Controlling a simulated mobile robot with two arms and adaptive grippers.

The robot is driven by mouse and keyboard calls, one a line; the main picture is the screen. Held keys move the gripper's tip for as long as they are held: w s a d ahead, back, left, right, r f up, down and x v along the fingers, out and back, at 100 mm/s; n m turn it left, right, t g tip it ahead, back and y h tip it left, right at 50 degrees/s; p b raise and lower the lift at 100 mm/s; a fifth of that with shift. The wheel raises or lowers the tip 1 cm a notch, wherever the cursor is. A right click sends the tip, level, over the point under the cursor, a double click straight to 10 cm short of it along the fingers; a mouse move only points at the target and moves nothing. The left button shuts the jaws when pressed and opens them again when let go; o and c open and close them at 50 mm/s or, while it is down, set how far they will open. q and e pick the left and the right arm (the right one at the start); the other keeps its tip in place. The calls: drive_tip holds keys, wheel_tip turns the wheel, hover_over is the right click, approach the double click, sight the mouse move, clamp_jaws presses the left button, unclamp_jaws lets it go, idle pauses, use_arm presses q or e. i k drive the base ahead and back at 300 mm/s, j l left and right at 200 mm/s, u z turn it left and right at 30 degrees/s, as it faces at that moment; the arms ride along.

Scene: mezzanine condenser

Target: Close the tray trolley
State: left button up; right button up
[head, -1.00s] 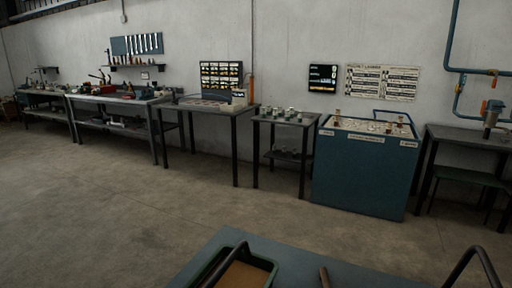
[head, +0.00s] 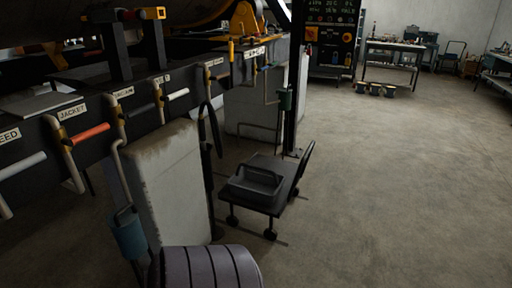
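A low dark trolley (head: 295,194) stands on the floor near the middle of the head view. It has small wheels, a flat top and a raised push handle on its right. A dark tray or basket with a handle (head: 256,181) sits on its flat top. I cannot tell whether any part of the trolley is open or shut. Neither of my grippers shows in the head view.
A pale upright block (head: 177,183) stands left of the trolley under a dark panel of labelled valve handles (head: 88,132). A grey ribbed rounded thing (head: 210,268) is close at the bottom. Open concrete floor (head: 390,190) lies right.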

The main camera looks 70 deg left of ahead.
sight(293, 172)
drive_tip(key=u, duration=2.15)
drive_tip(key=i+l+u, duration=0.2)
drive_tip(key=u, duration=0.2)
drive_tip(key=i+l+u, duration=0.4)
drive_tip(key=j, duration=0.1)
